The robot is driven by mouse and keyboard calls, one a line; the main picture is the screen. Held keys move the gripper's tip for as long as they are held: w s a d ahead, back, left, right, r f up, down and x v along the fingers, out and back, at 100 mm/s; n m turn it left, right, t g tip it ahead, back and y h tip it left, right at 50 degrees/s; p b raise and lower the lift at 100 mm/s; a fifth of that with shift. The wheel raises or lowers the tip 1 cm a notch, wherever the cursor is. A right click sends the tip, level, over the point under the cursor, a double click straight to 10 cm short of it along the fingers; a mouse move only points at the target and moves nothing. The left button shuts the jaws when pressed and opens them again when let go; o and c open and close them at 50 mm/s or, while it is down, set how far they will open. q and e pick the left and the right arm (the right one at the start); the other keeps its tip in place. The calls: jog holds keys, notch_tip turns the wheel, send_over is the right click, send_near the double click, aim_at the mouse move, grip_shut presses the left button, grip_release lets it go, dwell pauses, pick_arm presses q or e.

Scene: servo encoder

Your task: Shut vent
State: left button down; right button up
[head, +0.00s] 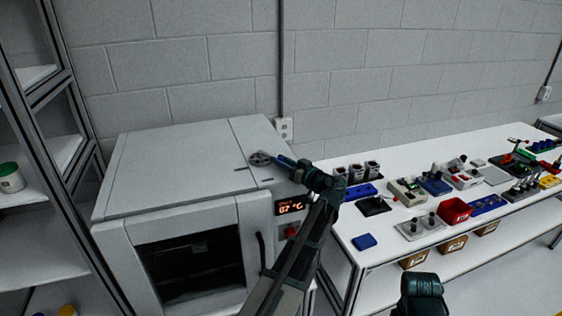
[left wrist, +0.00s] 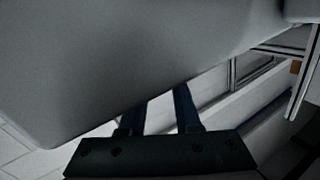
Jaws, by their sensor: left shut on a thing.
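The oven (head: 170,165) is a large pale grey box at the left of the head view. A round grey vent knob (head: 259,158) sits on its top, towards the front right. My left gripper (head: 279,161) reaches over the oven's front right corner to the knob. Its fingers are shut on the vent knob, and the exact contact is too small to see. In the left wrist view, the two dark blue fingers (left wrist: 160,108) run up behind a large plain grey surface (left wrist: 120,60), which hides their tips.
The oven's front has a dark window (head: 195,265), a handle (head: 262,250), an orange display (head: 291,206) and a red button (head: 292,232). A white bench (head: 385,250) with many small parts stands right. A shelf rack (head: 30,85) stands left. A dark part of mine shows at bottom right.

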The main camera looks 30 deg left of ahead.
aim_at(267, 174)
pick_arm(q)
jog(key=shift+s+a+m+t+h, duration=0.15)
jog(key=shift+s+m+t+h, duration=0.45)
jog(key=shift+s+m+t, duration=0.65)
jog(key=m+t+h, duration=0.1)
jog(key=s+t, duration=0.1)
jog(key=t, duration=0.1)
jog(key=shift+a+m+h, duration=0.3)
jog(key=shift+m+h, duration=0.05)
jog(key=shift+h, duration=0.05)
jog(key=shift+s+a+m+t+h, duration=0.2)
jog(key=shift+s+m+t+h, duration=0.15)
jog(key=shift+m+t+h, duration=0.4)
jog(key=shift+s+a+m+t+h, duration=0.2)
jog(key=shift+m+t+h, duration=0.2)
jog(key=shift+t+h, duration=0.15)
jog(key=shift+s+a+m+t+h, duration=0.2)
jog(key=shift+m+t+h, duration=0.2)
jog(key=shift+t, duration=0.15)
pick_arm(e)
jog(key=shift+s+a, duration=0.3)
jog(key=shift+s, duration=0.1)
pick_arm(q)
jog(key=c, duration=0.6)
grip_release()
